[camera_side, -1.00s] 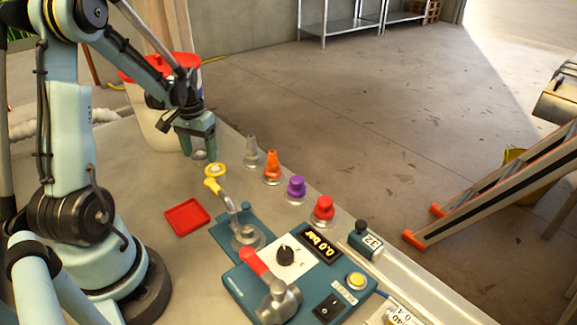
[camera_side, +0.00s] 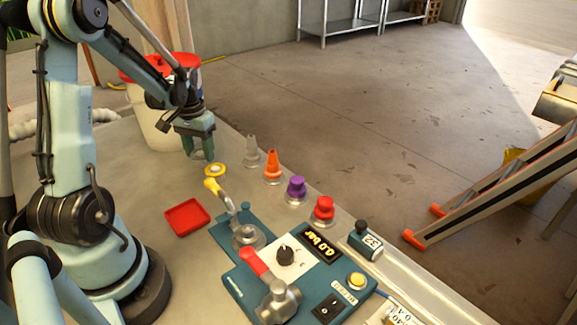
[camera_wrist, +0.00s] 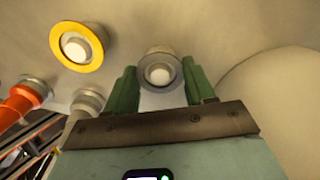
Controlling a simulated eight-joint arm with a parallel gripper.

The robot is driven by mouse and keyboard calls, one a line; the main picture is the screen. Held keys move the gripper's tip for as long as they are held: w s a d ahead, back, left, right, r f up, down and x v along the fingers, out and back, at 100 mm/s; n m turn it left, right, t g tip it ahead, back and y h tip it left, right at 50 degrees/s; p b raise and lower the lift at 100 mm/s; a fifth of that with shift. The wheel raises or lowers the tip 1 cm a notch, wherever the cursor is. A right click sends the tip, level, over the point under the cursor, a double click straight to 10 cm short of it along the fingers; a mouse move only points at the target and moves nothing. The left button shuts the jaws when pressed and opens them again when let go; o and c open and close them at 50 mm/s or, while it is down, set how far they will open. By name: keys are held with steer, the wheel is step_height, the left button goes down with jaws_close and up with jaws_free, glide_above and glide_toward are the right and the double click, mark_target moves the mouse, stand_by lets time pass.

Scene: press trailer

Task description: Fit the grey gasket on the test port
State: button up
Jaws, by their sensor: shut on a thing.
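The grey gasket (camera_wrist: 159,70) is a dark grey ring around a pale round stub, between my fingers in the wrist view. My gripper (camera_wrist: 160,88) is shut on it, a finger at each side; it also shows in the side view (camera_side: 203,153), low at the bench's back edge. There the fingers hide the grey gasket. A yellow ring (camera_wrist: 78,46) around another pale stub lies beside it; it also shows in the side view (camera_side: 215,170). A round metal fitting (camera_side: 247,238), apparently the test port, sits on a teal plate beside a yellow-handled lever (camera_side: 213,187).
Grey, orange (camera_side: 272,170), purple (camera_side: 296,190) and red (camera_side: 323,210) plugs stand in a row along the bench edge. A red tray (camera_side: 187,217) lies left of the lever. A teal tester box (camera_side: 245,285) with a red-handled valve is in front. A white bucket (camera_side: 150,120) stands behind my gripper.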

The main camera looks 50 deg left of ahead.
steer(key=shift+r, duration=0.15)
steer(key=shift+r, duration=0.7)
steer(key=shift+r, duration=1.35)
steer(key=shift+r, duration=0.25)
